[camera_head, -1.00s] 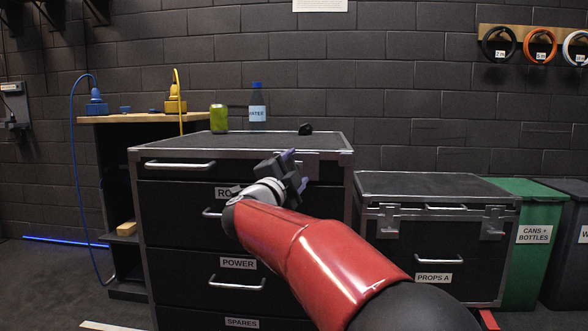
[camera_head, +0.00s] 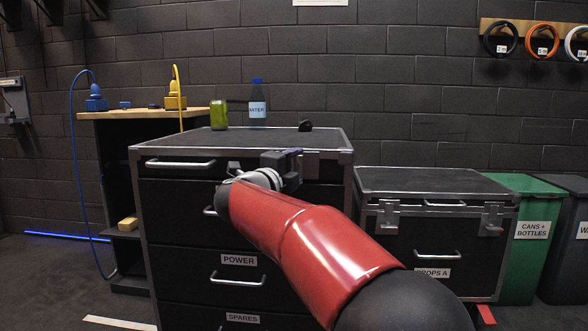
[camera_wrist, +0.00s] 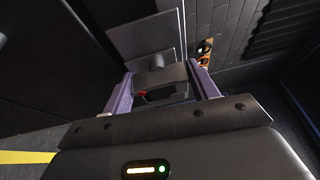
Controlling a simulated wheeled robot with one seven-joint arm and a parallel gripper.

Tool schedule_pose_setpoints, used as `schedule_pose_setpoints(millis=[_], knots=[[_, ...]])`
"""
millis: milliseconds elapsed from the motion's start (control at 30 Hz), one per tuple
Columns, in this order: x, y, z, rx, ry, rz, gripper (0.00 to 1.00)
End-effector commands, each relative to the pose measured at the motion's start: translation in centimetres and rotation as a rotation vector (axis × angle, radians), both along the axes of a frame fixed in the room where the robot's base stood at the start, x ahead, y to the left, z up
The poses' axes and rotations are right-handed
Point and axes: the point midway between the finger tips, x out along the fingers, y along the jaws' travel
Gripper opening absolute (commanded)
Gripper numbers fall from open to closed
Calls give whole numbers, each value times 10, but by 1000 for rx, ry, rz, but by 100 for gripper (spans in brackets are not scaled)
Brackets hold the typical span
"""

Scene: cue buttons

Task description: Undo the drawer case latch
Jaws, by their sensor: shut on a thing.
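The drawer case (camera_head: 240,220) is a black case with metal edges and several drawers with handles. Its latch (camera_head: 310,162) is a grey metal plate high on the front, near the right corner, partly hidden by my gripper (camera_head: 290,165). In the wrist view, my gripper (camera_wrist: 161,78) has its two purple fingers on either side of the latch's dark grey lever (camera_wrist: 160,78), shut on it. The latch's back plate (camera_wrist: 145,38) shows beyond. Whether the latch is released cannot be told.
A lower latched case (camera_head: 430,183) is at the right, beside a green bin (camera_head: 532,230). A wooden-topped bench (camera_head: 140,116) is behind left.

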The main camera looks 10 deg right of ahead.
Motion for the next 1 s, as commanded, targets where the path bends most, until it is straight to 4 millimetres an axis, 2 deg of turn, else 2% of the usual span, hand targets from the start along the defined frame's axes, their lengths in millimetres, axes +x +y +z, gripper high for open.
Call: schedule_pose_setpoints(millis=[233,267,300,667,1000], knots=[[0,-1,-3,4,3,-2,36],[0,-1,-3,4,3,-2,61],[0,-1,-3,4,3,-2,67],[-4,3,-1,1,2,1,67],[-45,39,-5,2,2,2,67]])
